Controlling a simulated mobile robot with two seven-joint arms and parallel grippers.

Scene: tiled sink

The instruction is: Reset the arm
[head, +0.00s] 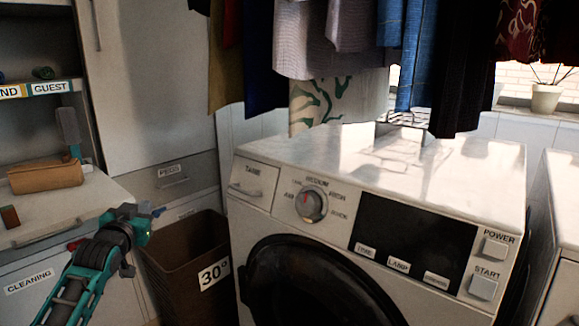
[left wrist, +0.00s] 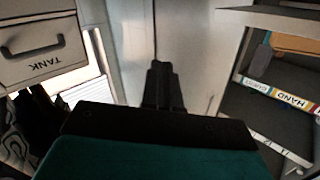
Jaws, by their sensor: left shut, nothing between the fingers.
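My left arm comes in from the lower left of the head view, teal and dark grey. Its gripper (head: 146,210) is above the brown bin labelled 30° (head: 180,250), left of the washing machine (head: 440,170). In the left wrist view the dark fingers (left wrist: 160,72) are together, with nothing between them. They point toward a pale, plain surface. My right gripper is in neither view.
A counter (head: 95,195) with a brown pouch (head: 45,176) stands at the left, above a drawer marked CLEANING. Clothes (head: 310,40) hang over the machine. The left wrist view shows a TANK drawer (left wrist: 35,65) and a labelled shelf (left wrist: 285,98).

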